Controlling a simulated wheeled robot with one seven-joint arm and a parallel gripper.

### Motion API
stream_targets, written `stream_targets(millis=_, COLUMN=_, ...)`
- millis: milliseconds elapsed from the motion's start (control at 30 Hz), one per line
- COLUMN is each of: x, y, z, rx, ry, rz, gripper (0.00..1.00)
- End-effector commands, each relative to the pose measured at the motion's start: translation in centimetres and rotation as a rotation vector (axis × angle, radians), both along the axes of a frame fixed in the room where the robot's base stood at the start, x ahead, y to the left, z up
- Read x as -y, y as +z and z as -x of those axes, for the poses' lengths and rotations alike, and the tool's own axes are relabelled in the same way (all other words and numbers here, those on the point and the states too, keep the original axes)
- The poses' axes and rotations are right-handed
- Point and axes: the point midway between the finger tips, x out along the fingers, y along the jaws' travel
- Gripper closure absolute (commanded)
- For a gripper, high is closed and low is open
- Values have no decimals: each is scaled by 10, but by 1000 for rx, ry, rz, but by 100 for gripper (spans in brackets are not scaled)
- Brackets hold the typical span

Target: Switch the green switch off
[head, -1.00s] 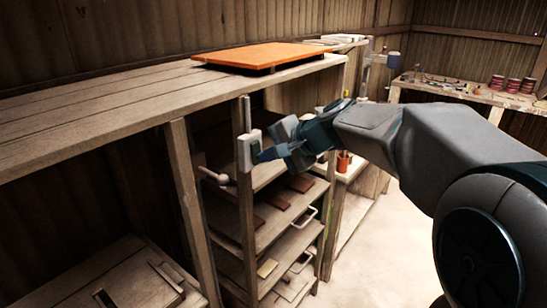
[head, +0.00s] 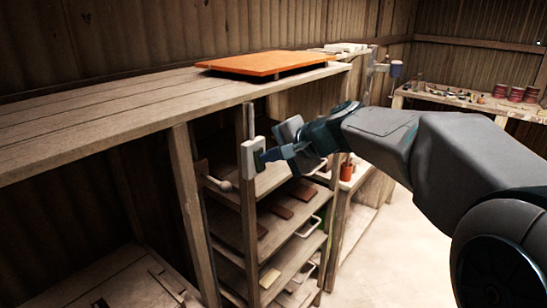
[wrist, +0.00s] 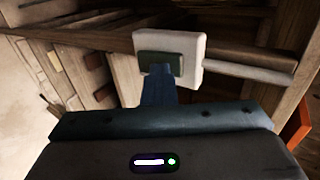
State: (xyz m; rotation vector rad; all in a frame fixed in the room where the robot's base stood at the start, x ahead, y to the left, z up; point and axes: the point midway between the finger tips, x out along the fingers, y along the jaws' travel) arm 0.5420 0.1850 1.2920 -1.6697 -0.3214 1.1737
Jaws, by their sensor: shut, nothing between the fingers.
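The green switch is a dark green rocker (wrist: 160,63) in a white box on a wooden post. In the wrist view the white switch box (wrist: 195,60) is at the top middle, with a pipe running from it to the right. In the head view the switch box (head: 253,156) is on the post below the bench top. My gripper (head: 264,157) is shut and empty, its fingertips at the face of the switch. In the wrist view my fingers (wrist: 158,82) overlap the lower part of the rocker. I cannot tell whether they touch it or which way the rocker is tilted.
An orange board (head: 265,63) lies on the wooden bench top (head: 100,105) above. A shelf rack (head: 290,225) with several tiles stands behind the post. A round-ended lever (head: 222,185) sticks out left of the post. Open floor (head: 385,265) lies to the right.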

Motion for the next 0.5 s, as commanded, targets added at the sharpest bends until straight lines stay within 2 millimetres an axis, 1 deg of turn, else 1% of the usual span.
stream_targets(millis=167, x=1, y=1, z=0, rx=2, ry=-1, rz=-1, gripper=100)
stream_targets(millis=267, x=5, y=1, z=3, rx=2, ry=0, rz=-1, gripper=100)
stream_targets(millis=467, x=30, y=5, z=19, rx=4, ry=4, rz=-1, gripper=100)
stream_targets(millis=500, x=35, y=11, z=23, rx=7, ry=7, rz=-1, gripper=100)
